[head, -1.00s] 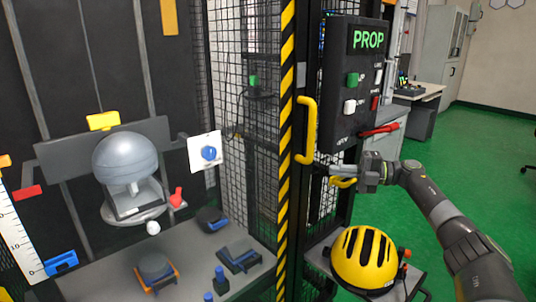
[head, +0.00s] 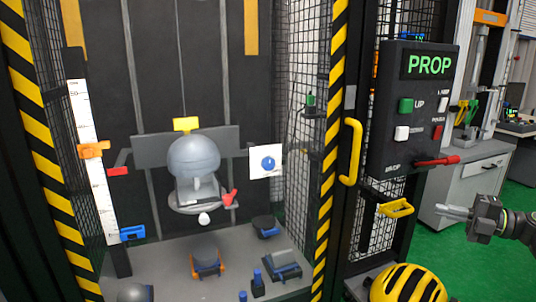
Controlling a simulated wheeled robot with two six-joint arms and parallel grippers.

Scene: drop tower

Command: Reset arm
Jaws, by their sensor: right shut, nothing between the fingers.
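My right gripper (head: 455,212) is at the right edge of the head view, shut and empty. It is to the right of a small yellow handle (head: 396,208) on the tower's frame and apart from it. The drop tower's carriage (head: 142,150) carries a grey headform (head: 194,157) above a round support. A red lever (head: 230,198) is at the support's right. My left gripper is not in view.
A tall yellow door handle (head: 350,152) is on the striped post. A yellow helmet (head: 405,285) stands below the panel. Inside the cage, several anvils lie on the base, and a white scale (head: 92,160) stands at left. A grey cabinet (head: 470,185) is behind my gripper.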

